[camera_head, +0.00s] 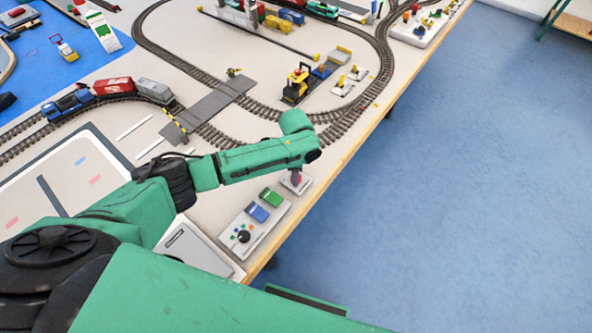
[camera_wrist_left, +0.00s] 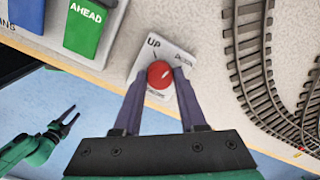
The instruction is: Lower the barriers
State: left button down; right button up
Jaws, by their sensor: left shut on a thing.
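A small white control plate (camera_head: 304,187) sits near the table's front edge; in the left wrist view the plate (camera_wrist_left: 177,47) reads "UP" beside a round red knob (camera_wrist_left: 159,75). My left gripper (camera_head: 296,177) reaches down to it, its two fingers shut on the red knob, one on each side. The grey level crossing (camera_head: 208,110) lies across the track, with striped yellow barrier parts (camera_head: 179,127) at its near left and more (camera_head: 233,72) at its far end. Their exact angle is too small to tell. My right gripper (camera_wrist_left: 68,122) shows in the left wrist view, open and empty, over the blue floor.
A control panel with a blue button (camera_head: 257,213), a green "AHEAD" button (camera_head: 271,197) and a black dial (camera_head: 241,236) lies beside the plate. A train with a red wagon (camera_head: 113,86) stands left of the crossing. A yellow-black crane (camera_head: 298,82) stands beyond the arm. Blue floor is clear at right.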

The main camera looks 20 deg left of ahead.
pick_arm(q)
jog(key=m+p, duration=0.1)
jog(key=m, duration=0.5)
jog(key=shift+w+r+m, duration=0.1)
jog(key=shift+m, duration=0.2)
dwell(0.4)
jog(key=shift+c, duration=2.3)
grip_release()
notch_tip(320, 180, up, 15)
jog(key=shift+f+b, duration=0.2)
jog(key=shift+b, duration=0.2)
jog(key=shift+f, duration=0.1)
